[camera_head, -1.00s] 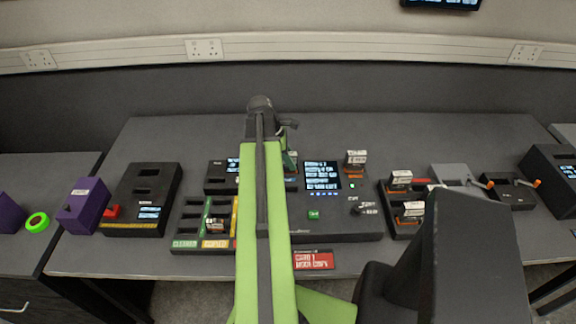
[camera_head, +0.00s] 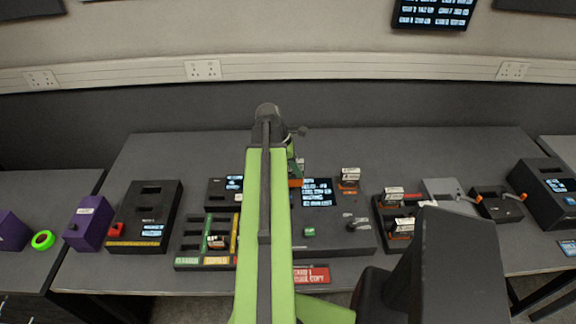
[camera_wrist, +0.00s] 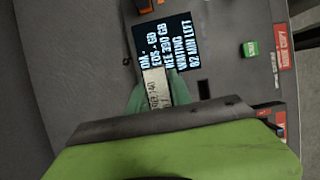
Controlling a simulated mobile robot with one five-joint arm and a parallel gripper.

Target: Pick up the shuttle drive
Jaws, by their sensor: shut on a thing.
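My gripper (camera_wrist: 154,98) is shut on a drive (camera_wrist: 155,84) with a pale printed label, in front of a lit screen in the wrist view. The print is too small to read surely, so I cannot tell by its label whether it is the shuttle drive. In the head view, the held drive (camera_head: 296,182) shows an orange part just right of my green arm, beside the screen (camera_head: 318,191) of the dark console. My arm hides much of my gripper and the drive there. I cannot tell whether the drive is clear of the console.
Another orange-and-white drive (camera_head: 349,179) stands at the console's right back. More drives (camera_head: 398,228) sit in a dark rack to the right. A slotted tray (camera_head: 190,246) with coloured strips is at left. A red sign (camera_head: 312,275) lies at the front edge.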

